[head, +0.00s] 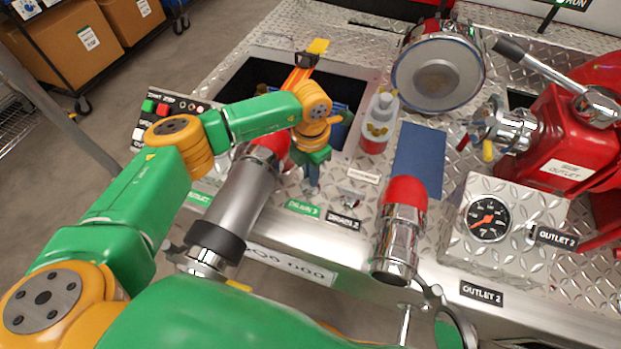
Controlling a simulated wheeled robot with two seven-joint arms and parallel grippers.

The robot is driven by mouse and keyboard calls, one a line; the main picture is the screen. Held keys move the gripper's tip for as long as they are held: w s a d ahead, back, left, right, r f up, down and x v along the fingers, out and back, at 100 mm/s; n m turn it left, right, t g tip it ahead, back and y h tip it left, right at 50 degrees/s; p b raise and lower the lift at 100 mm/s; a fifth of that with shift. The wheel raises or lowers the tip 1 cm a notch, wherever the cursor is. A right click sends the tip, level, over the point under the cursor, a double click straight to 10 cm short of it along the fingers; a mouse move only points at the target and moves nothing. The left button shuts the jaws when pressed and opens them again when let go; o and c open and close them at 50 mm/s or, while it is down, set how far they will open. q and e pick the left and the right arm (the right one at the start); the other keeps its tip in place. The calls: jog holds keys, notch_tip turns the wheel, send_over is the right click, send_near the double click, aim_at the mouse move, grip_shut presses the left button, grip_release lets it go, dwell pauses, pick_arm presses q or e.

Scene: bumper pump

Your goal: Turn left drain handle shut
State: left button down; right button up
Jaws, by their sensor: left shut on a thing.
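My left gripper (312,184) points down at the panel's front edge, just above the green DRAIN 1 label (303,208). It is shut on the left drain handle, which is mostly hidden behind the fingers, so its angle cannot be told. The right drain handle (356,197), small and metallic, stands to the right above the black DRAIN 2 label (343,220). My right gripper is not in view.
A grey nozzle with a red tip (245,190) lies close left of the gripper. A red-capped chrome outlet (400,230) stands to the right. A bottle (378,122) and an open bin are behind. A gauge box (488,219) is farther right.

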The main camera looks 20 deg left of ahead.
pick_arm(q)
jog(key=m+b, duration=0.4)
jog(key=m, duration=0.2)
jog(key=shift+f+b, duration=0.2)
jog(key=shift+b, duration=0.1)
jog(key=m+b, duration=0.1)
jog(key=m, duration=0.2)
jog(key=shift+r+m+b, duration=0.1)
jog(key=shift+m+b, duration=0.2)
jog(key=shift+b, duration=0.05)
jog(key=shift+m+b, duration=0.45)
jog(key=shift+m, duration=0.55)
jog(key=shift+r, duration=0.1)
jog(key=c, duration=0.9)
grip_release()
jog(key=shift+d, duration=0.1)
